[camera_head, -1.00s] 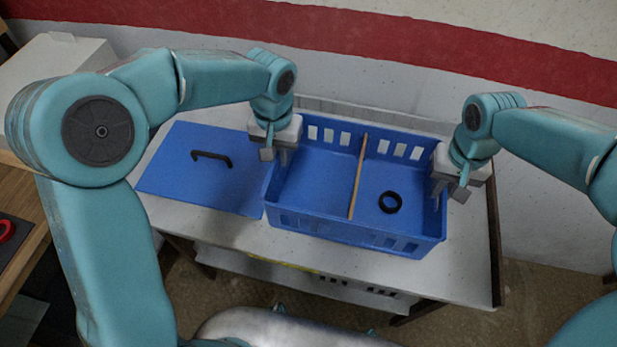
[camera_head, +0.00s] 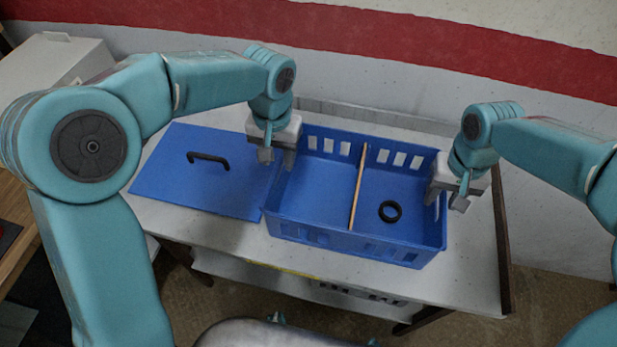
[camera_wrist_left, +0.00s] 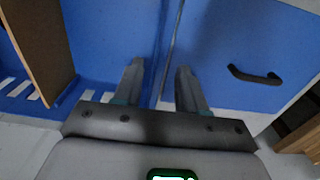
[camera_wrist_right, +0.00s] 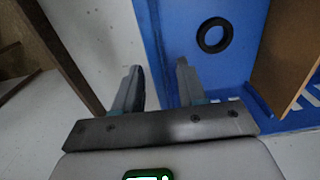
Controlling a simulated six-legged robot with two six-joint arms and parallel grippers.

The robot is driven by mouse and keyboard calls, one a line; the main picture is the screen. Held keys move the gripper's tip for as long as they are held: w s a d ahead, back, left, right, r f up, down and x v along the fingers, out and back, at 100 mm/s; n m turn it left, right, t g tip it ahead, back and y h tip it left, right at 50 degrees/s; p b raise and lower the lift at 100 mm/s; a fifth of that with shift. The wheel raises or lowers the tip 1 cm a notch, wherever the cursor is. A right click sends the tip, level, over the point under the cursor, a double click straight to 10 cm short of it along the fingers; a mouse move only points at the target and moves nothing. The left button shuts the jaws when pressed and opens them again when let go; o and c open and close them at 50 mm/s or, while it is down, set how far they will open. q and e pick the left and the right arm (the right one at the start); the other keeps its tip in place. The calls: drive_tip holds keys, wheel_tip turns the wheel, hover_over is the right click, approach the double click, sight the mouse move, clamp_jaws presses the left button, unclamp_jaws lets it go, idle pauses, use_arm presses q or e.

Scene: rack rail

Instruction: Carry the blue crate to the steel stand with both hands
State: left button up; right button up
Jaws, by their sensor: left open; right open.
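The blue crate (camera_head: 345,243) stands upright on a pale-topped table. A wooden divider (camera_head: 357,187) splits it, and a black ring (camera_head: 390,211) lies in its right compartment. My left gripper (camera_head: 277,158) is open at the crate's left wall. In the left wrist view its fingers (camera_wrist_left: 158,78) stand on either side of that wall's rim. My right gripper (camera_head: 450,196) is open at the right wall. In the right wrist view its fingers (camera_wrist_right: 158,78) straddle that wall (camera_wrist_right: 152,40). I cannot make out a steel stand.
A flat blue panel with a black handle (camera_head: 208,159) lies on the table (camera_head: 215,228), close against the crate's left side. A white box (camera_head: 58,68) is at the back left. A wall with a red band is behind the table.

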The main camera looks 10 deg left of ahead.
drive_tip(key=shift+r, duration=0.25)
use_arm(q)
wheel_tip(320, 180, up, 10)
drive_tip(key=shift+f, duration=0.2)
use_arm(e)
wheel_tip(320, 180, up, 12)
drive_tip(key=shift+f, duration=0.2)
use_arm(q)
drive_tip(key=shift+r, duration=0.1)
